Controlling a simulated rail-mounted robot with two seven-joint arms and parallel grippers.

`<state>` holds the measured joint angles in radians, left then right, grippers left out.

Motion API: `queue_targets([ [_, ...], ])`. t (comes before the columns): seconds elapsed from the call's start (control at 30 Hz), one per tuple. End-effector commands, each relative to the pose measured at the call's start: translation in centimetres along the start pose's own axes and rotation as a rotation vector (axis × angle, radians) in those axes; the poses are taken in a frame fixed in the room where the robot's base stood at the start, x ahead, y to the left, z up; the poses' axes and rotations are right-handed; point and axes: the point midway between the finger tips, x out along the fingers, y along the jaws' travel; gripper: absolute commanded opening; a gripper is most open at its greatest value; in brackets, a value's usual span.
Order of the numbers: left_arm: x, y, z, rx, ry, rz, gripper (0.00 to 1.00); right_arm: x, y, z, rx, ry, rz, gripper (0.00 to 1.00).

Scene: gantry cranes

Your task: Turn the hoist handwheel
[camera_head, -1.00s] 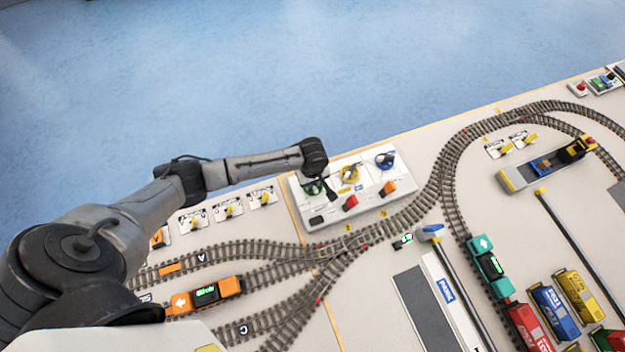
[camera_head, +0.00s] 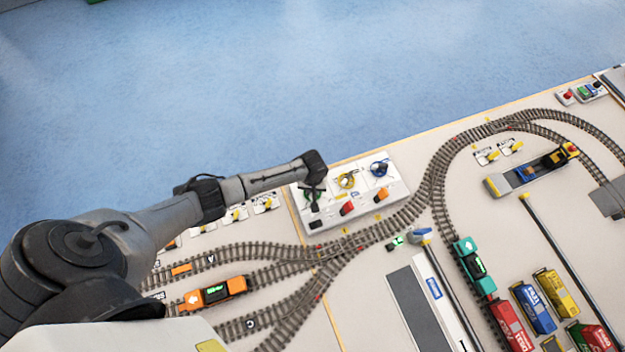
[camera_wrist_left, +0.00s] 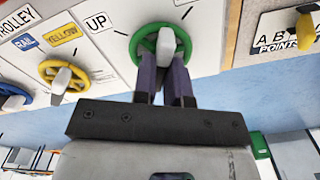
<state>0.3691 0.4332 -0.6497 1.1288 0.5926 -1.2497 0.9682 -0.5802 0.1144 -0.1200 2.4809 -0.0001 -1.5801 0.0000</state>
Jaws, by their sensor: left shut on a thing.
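The green handwheel (camera_wrist_left: 150,27) with a grey hub sits at the end of a white control panel (camera_head: 395,193), beside an "UP" label in the left wrist view. My left gripper (camera_wrist_left: 166,66) is shut on it, the two dark fingers at the hub and the near rim. In the head view my left gripper (camera_head: 314,200) reaches down onto the panel's left end and mostly hides the green wheel. A yellow handwheel (camera_head: 347,181) and a blue handwheel (camera_head: 379,170) are in the same row, apart from the gripper. My right gripper is not in view.
Model tracks (camera_head: 385,232) curve close in front, with an orange locomotive (camera_head: 214,292). Open blue floor lies behind the table.

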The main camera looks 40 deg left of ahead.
Motion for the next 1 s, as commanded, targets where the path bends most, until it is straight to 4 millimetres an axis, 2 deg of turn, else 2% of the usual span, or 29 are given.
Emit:
queue_targets([
  [0.1, -0.2, 0.1, 0.1, 0.089, -0.003, 0.0, 0.0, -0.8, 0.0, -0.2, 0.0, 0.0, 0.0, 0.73],
  [0.5, -0.1, 0.2, 0.0, 0.298, -0.001, 0.001, 0.0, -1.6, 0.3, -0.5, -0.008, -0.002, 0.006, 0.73],
  [1.0, 0.0, 0.1, 0.0, 0.349, 0.0, 0.001, 0.0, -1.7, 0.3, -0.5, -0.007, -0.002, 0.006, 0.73],
])
